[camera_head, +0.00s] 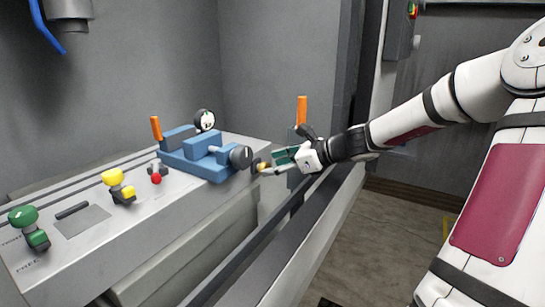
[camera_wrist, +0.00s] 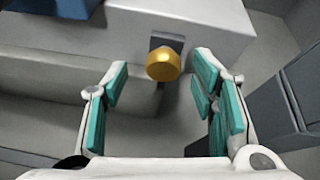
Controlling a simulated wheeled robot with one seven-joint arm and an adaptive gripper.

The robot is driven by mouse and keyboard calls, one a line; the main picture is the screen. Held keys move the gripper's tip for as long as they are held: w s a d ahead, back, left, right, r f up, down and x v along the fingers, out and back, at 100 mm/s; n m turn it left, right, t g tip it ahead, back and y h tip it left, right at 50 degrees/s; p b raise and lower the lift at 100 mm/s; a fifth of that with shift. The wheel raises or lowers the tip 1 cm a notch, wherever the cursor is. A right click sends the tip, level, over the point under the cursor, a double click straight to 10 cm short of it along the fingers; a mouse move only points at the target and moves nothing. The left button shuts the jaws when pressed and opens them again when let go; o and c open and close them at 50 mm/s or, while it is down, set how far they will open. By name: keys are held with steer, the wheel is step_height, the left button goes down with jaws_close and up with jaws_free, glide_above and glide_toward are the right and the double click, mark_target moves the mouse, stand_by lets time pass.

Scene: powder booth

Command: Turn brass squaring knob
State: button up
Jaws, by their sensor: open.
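The brass squaring knob (camera_wrist: 163,65) sticks out from the end face of the grey bench, below the blue fixture. In the wrist view it lies ahead of my gripper (camera_wrist: 160,100), near the line between the two green-padded fingertips. The fingers are spread wide and nothing is between their pads. In the head view the brass knob (camera_head: 260,166) shows just left of my gripper (camera_head: 275,163), which reaches in from the right. I cannot tell from these frames whether any finger touches it.
An orange handle (camera_head: 302,110) rises behind my gripper.

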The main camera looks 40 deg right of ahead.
steer(key=s+d+r+m+y+p, duration=0.25)
steer(key=s+d+m+p, duration=0.3)
steer(key=s, duration=0.35)
steer(key=d+b+x, duration=0.1)
steer(key=b+x, duration=0.1)
steer(key=x, duration=1.1)
steer(key=shift+w+h+b, duration=0.4)
steer(key=shift+w+h, duration=0.05)
steer(key=shift+a+n, duration=0.15)
steer(key=shift+n, duration=0.1)
steer(key=shift+c, duration=0.6)
steer(key=c, duration=1)
